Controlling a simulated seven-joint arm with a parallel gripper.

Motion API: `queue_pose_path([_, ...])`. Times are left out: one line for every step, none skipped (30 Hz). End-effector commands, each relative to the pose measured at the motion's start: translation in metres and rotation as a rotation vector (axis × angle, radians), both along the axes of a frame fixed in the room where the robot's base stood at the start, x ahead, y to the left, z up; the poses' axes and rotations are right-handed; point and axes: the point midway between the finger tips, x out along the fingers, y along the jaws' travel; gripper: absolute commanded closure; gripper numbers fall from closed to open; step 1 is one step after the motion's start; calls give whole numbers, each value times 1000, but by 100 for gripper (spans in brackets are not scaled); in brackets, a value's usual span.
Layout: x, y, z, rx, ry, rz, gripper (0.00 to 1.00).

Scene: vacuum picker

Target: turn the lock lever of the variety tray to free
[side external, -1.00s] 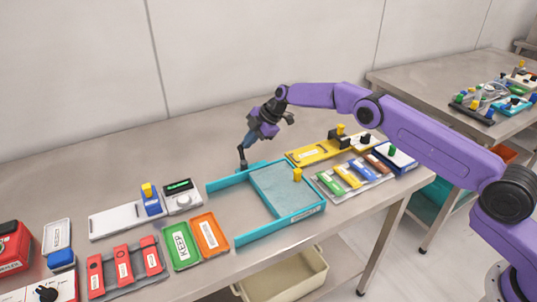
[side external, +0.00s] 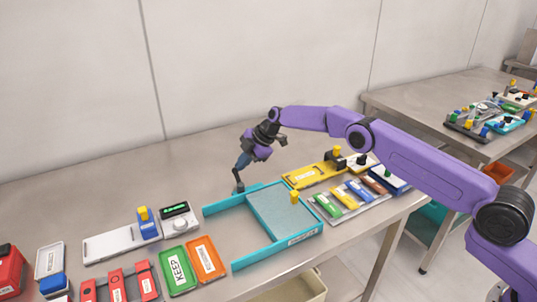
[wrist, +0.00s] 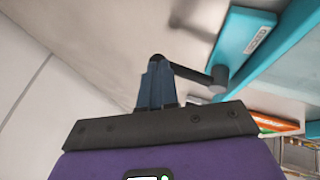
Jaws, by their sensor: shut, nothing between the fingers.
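The teal tray (side external: 215,208) lies on the table in the side view, with a grey-blue textured panel on its right part and a yellow peg (side external: 295,197) on it. A dark lever (side external: 239,187) stands at its back left edge.
Green (side external: 177,270) and orange (side external: 206,258) labelled trays lie in front left. A white rail with a blue block (side external: 149,228) and a grey display unit (side external: 178,217) lie left. A yellow fixture (side external: 310,177) and coloured blocks sit right. The back left table is bare.

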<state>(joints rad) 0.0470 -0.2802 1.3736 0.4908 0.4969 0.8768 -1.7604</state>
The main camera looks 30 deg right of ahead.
Motion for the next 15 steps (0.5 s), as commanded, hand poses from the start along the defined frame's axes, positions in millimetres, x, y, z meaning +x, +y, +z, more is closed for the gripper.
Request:
queue_pose_path([0,-2,4,0,-2,-1,100])
queue_pose_path([-1,-3,6,0,-2,-1,100])
queue_pose_path([-2,-5,8,0,-1,0,100])
queue_pose_path([-3,-6,11,0,-2,-1,100])
queue_pose_path([-4,-8,14,0,-1,0,100])
queue_pose_path([-6,-10,18,1,0,-1,100])
queue_pose_path([-7,-11,21,1,-1,-2,100])
queue_pose_path([-8,-13,23,1,-1,-2,100])
queue_pose_path([-10,-16,28,1,-2,-3,100])
queue_pose_path([-11,-18,33,1,-2,-2,100])
queue_pose_path([-13,-20,37,1,-2,-2,100])
queue_pose_path([-15,-23,42,1,-2,-2,100])
queue_pose_path([-17,-25,46,1,-1,-2,100])
queue_pose_path([-19,-27,49,0,-2,-1,100])
queue_pose_path([-20,-30,56,1,-3,-1,100])
